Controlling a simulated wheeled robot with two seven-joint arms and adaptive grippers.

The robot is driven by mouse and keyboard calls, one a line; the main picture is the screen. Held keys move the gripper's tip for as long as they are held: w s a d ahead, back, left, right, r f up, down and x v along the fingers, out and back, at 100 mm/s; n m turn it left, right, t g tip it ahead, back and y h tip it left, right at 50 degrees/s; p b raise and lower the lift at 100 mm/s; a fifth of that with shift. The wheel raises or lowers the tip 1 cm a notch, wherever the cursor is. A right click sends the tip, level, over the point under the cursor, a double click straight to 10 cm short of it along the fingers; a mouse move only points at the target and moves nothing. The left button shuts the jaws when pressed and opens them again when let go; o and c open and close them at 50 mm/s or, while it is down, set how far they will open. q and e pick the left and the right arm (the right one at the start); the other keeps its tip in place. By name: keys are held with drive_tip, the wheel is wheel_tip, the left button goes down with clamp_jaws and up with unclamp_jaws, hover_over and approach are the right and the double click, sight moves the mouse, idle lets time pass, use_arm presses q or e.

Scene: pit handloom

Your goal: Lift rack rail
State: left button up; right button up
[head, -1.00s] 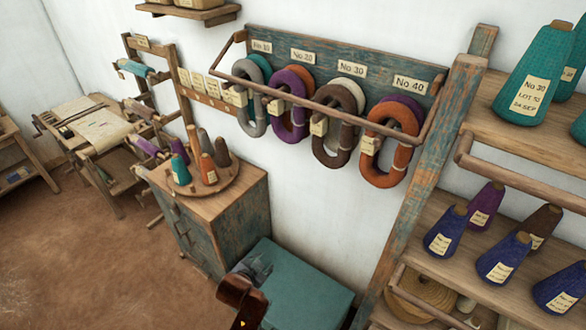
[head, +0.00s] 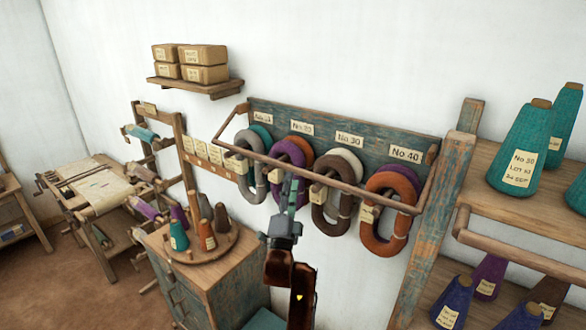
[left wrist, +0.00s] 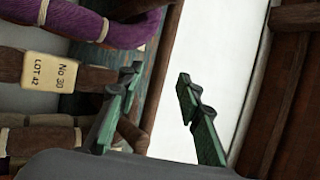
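The rack rail (head: 345,187) is a long wooden bar held out in front of the hanging yarn hanks, on side arms from the blue-green wall board (head: 375,143). It slopes down to the right in the head view. My left gripper (head: 291,185) points up at the middle of the rail, near the purple hank (head: 283,160). In the left wrist view its green fingers (left wrist: 158,105) are apart, with only background between them. I cannot tell whether they touch the rail. My right gripper is not in view.
Grey, brown (head: 330,222) and orange hanks (head: 383,238) hang close behind the rail. A cabinet (head: 235,285) with a tray of cones stands lower left. A shelf frame (head: 440,220) with cones stands right. A small shelf (head: 195,88) holds boxes.

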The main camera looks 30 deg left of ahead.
sight(293, 169)
use_arm(q)
drive_tip(key=p+x, duration=0.1)
drive_tip(key=x, duration=0.4)
drive_tip(key=shift+w+a+r+p, duration=0.15)
drive_tip(key=shift+w+r+p, duration=0.1)
drive_tip(key=shift+p, duration=0.1)
drive_tip(key=shift+f, duration=0.1)
drive_tip(key=shift+c, duration=0.3)
drive_tip(key=c, duration=0.8)
clamp_jaws()
drive_tip(key=shift+a, duration=0.1)
